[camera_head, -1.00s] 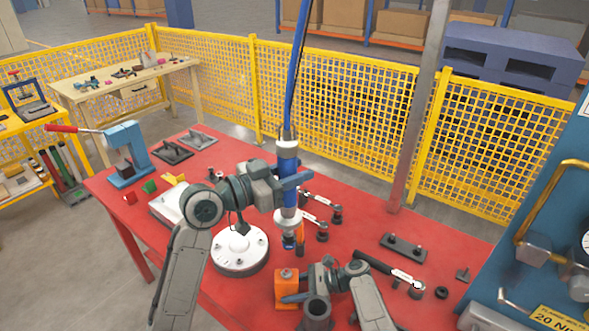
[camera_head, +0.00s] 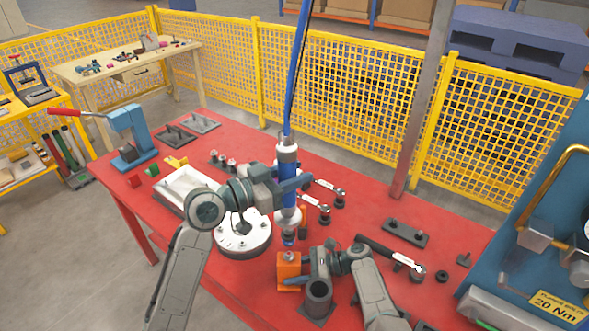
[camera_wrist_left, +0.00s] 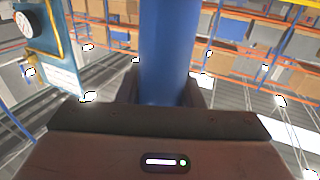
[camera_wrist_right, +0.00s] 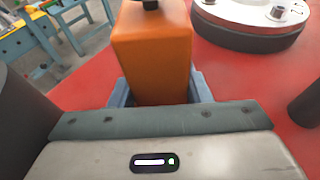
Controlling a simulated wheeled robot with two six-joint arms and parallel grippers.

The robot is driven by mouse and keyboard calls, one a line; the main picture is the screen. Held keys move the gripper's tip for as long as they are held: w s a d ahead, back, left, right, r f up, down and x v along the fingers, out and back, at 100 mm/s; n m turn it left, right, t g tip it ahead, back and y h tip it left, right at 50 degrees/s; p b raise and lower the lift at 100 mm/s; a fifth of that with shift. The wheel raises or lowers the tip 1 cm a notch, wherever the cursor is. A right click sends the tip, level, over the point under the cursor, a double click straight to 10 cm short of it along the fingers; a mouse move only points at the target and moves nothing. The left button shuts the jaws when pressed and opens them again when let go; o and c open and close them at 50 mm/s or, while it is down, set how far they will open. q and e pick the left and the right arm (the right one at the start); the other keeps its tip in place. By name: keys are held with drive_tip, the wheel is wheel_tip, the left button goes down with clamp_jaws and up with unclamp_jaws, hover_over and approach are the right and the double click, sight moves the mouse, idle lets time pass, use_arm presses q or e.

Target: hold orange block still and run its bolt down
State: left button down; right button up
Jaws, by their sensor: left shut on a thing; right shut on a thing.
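The orange block (camera_head: 288,268) stands on the red table with a bolt (camera_head: 289,256) in its top. My right gripper (camera_head: 290,279) is shut on the block low down; in the right wrist view the block (camera_wrist_right: 152,50) sits upright between the jaws, with the dark bolt head (camera_wrist_right: 150,4) at the top edge. My left gripper (camera_head: 289,186) is shut on the blue and white hanging driver (camera_head: 288,165). The driver is upright, its tip (camera_head: 288,240) just above the bolt; whether they touch is unclear. The left wrist view shows the blue driver body (camera_wrist_left: 166,50).
A round white flange (camera_head: 243,238) lies left of the block. A dark cylinder holder (camera_head: 318,295) stands close to the right gripper. Ratchet wrenches (camera_head: 328,187) lie behind, and a torque wrench (camera_head: 395,257) lies right. A blue press (camera_head: 130,135) stands at the table's far left.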

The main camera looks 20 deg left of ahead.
sight(294, 199)
idle(0.4)
use_arm(q)
drive_tip(key=shift+f, duration=3.75)
use_arm(e)
drive_tip(key=shift+r, duration=0.15)
idle(1.4)
use_arm(q)
drive_tip(key=shift+r, duration=4.65)
use_arm(e)
drive_tip(key=o, duration=1.2)
drive_tip(key=shift+c, duration=0.2)
